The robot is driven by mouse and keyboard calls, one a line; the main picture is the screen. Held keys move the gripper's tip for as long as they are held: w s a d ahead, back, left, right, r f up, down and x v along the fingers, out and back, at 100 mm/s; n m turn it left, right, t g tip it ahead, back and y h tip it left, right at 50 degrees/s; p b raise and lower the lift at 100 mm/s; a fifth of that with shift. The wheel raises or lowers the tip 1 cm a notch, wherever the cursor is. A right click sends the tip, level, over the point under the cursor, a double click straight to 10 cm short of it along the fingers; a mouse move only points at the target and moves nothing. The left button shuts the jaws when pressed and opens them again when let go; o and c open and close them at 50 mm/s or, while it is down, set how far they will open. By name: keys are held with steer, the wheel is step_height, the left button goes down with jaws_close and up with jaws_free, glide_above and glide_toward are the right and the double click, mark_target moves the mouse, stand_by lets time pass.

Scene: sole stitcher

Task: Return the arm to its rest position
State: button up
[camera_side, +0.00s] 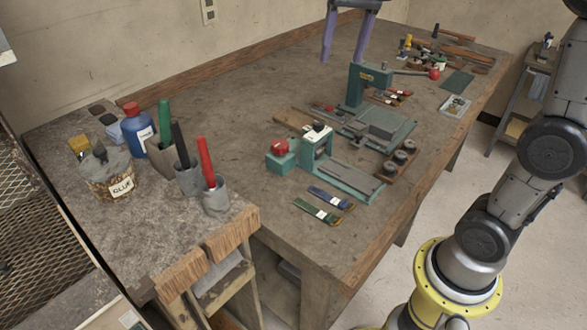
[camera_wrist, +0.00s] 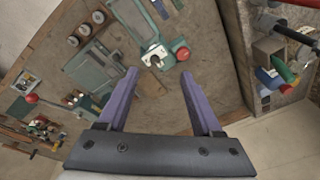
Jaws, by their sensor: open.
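My gripper (camera_side: 345,35) shows at the top of the side view, with two purple fingers pointing down, apart and empty, above the far part of the workbench (camera_side: 265,100). The wrist view also shows the open fingers (camera_wrist: 158,75), with nothing between them but the bench top and tools well below. A teal stitching machine (camera_side: 318,160) with a red knob (camera_side: 280,147) stands on the bench, and it shows beyond the fingers in the wrist view (camera_wrist: 153,53). A second teal press (camera_side: 362,85) with a red-ended lever stands farther back. My gripper touches none of these.
A side stand at left holds a glue pot (camera_side: 110,175), a blue bottle (camera_side: 137,130) and grey cups with red, black and green handled tools. Blue and green strips (camera_side: 318,213) lie near the front. Small tools crowd the bench's far right end. The bench's back left is clear.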

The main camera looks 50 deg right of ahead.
steer(key=s+a+n+t, duration=0.1)
steer(key=s+a+n, duration=0.1)
steer(key=s, duration=0.5)
steer(key=s+a+f+n+t, duration=0.2)
steer(key=s+f+n, duration=0.3)
steer(key=s+f, duration=0.6)
steer(key=shift+a+f+n+t, duration=0.3)
steer(key=shift+f+n, duration=0.1)
steer(key=shift+f, duration=0.15)
